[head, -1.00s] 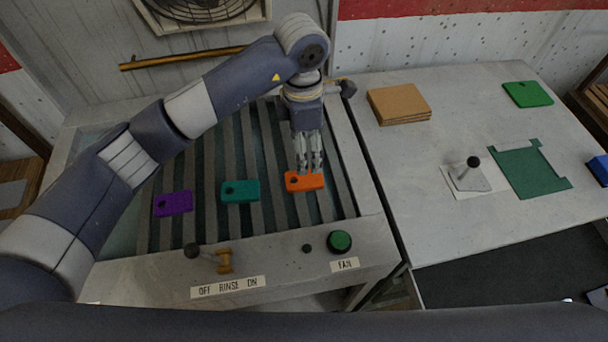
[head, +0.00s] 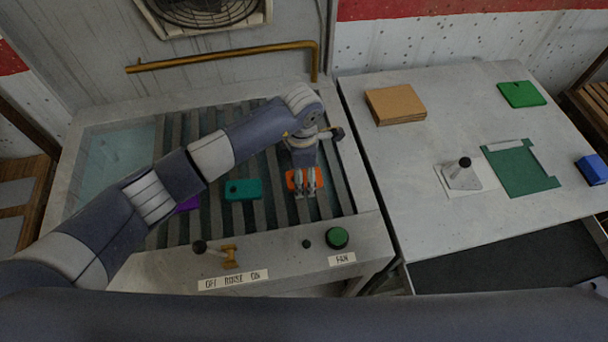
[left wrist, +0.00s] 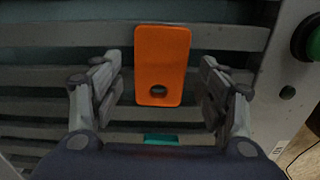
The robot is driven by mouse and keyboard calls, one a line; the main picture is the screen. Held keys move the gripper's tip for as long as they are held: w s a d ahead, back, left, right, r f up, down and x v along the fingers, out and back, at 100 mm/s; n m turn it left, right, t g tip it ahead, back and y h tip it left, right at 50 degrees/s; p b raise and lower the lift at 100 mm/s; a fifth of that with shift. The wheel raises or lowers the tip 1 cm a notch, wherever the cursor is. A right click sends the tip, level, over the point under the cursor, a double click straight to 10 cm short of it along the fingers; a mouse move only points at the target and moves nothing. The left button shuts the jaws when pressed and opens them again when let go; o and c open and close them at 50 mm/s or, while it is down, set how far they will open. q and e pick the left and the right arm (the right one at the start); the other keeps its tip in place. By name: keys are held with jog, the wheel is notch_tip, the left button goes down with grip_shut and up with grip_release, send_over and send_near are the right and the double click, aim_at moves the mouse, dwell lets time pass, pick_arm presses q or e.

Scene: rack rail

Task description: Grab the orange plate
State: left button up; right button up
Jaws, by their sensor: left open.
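The orange plate (head: 318,177) lies on the slatted rack at its right side, partly hidden behind my left gripper in the head view. In the left wrist view the orange plate (left wrist: 162,55) is a rounded rectangle with one hole near its lower end. My left gripper (head: 305,195) is open and points down at the plate. In the left wrist view its fingers (left wrist: 161,85) stand on either side of the plate's holed end, with gaps on both sides. My right gripper is not in view.
A teal plate (head: 243,190) and a mostly hidden purple plate (head: 188,204) lie left on the rack. A rinse lever (head: 228,256) and green fan button (head: 338,238) sit on the front ledge. The right table holds brown boards (head: 396,104) and a green plate (head: 522,94).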

pick_arm(q)
jog(key=c, duration=1.3)
jog(key=shift+o, duration=0.2)
